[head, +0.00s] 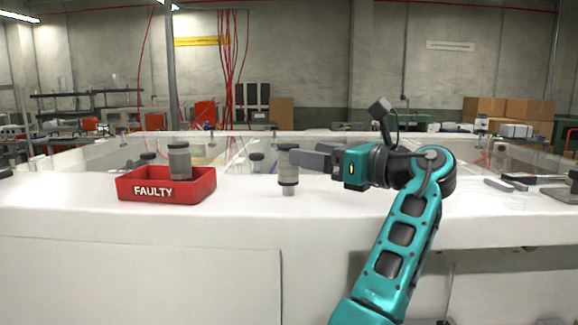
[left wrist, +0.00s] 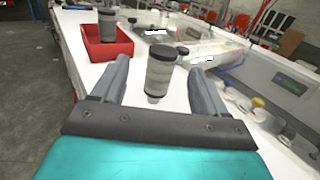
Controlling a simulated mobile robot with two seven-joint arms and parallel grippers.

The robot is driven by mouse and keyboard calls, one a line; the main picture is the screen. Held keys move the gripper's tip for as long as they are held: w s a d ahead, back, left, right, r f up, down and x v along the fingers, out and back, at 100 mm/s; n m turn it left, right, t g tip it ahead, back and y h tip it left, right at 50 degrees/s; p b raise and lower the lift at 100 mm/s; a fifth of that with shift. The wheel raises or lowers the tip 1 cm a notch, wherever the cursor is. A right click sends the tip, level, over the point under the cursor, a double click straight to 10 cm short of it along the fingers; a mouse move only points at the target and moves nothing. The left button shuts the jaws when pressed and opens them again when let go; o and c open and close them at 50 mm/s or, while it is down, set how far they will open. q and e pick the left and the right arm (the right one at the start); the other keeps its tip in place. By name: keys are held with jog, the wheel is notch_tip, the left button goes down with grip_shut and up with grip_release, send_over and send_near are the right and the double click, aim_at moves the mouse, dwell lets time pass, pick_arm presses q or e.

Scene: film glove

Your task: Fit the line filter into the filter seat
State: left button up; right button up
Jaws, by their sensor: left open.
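A grey cylindrical filter with a dark cap (head: 288,172) stands upright on the white worktop, right of the red bin. It also shows in the left wrist view (left wrist: 160,76), with a narrower pale lower end. My left gripper (head: 302,158) is open and level beside its upper part. In the left wrist view the fingers (left wrist: 159,66) are spread to either side of this filter, with gaps showing. A similar filter (head: 180,161) stands in the red bin marked FAULTY (head: 137,188). I cannot tell which part is the filter seat. My right gripper is not in view.
A dark-capped short fitting (head: 256,162) stands behind the filter, near a clear-sided enclosure (head: 225,152). Flat dark items (head: 525,180) lie on the worktop at the right. The worktop (head: 245,192) is bare between the bin and the filter.

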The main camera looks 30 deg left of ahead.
aim_at(281, 147)
pick_arm(q)
jog(key=a, duration=0.3)
jog(key=w+a, duration=0.1)
jog(key=a, duration=0.4)
jog(key=shift+w+a, duration=0.15)
jog(key=shift+a, duration=0.25)
jog(key=shift+c, duration=0.4)
jog(key=c, duration=1)
jog(key=shift+r, duration=0.1)
